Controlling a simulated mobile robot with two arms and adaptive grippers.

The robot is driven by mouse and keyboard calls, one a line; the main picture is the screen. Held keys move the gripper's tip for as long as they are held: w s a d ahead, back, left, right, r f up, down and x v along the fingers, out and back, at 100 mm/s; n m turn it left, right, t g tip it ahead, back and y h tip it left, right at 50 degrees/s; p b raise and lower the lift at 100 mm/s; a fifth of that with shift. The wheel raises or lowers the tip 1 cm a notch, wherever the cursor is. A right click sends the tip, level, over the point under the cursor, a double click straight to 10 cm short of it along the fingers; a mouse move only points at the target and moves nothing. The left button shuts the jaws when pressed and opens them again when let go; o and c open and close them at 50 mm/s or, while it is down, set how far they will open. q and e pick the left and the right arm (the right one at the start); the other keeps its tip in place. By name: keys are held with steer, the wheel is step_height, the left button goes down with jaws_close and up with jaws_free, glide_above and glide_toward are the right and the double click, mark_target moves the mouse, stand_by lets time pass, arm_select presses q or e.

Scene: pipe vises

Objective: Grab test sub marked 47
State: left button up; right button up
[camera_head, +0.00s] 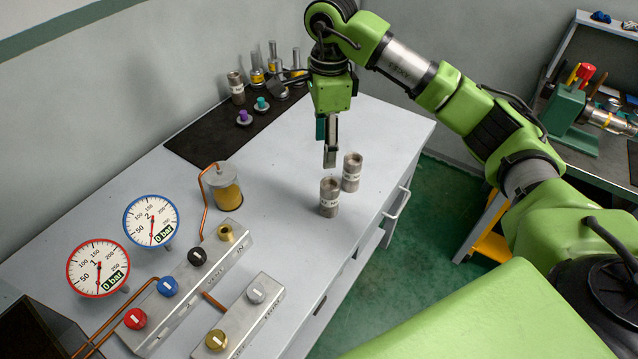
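Two grey metal cylinders, which look like test subs, stand upright on the light grey bench. The nearer sub (329,198) and the farther sub (351,172) each have a pale label band, with marks too small to read. A similar grey cylinder (236,88) stands on the black mat at the back. My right gripper (330,160) points down, just behind and above the nearer sub and left of the farther one. Its fingers overlap in this view, so their opening is unclear. Nothing visible hangs from them. My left gripper is not in view.
A valve manifold with coloured knobs (168,286), two gauges (151,222) and a canister (223,187) occupy the bench's left and front. The black mat (205,138) holds small fittings and taller rods. A vise (575,115) stands on another bench at right.

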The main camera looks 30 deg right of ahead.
steer(key=p, duration=0.2)
glide_above(330, 189)
step_height(330, 189, down, 7)
steer(key=shift+a+r, duration=0.1)
steer(key=shift+w+f+p, duration=0.15)
steer(key=shift+f+p, duration=0.2)
steer(key=shift+f, duration=0.25)
steer(key=f+p, duration=0.1)
steer(key=f, duration=0.1)
steer(key=f+p, duration=0.1)
steer(key=f, duration=0.1)
steer(key=shift+s+p, duration=0.2)
steer(key=shift+p, duration=0.15)
steer(key=shift+w+f, duration=0.1)
steer(key=shift+f, duration=0.4)
steer(key=shift+r, duration=0.1)
jaws_close()
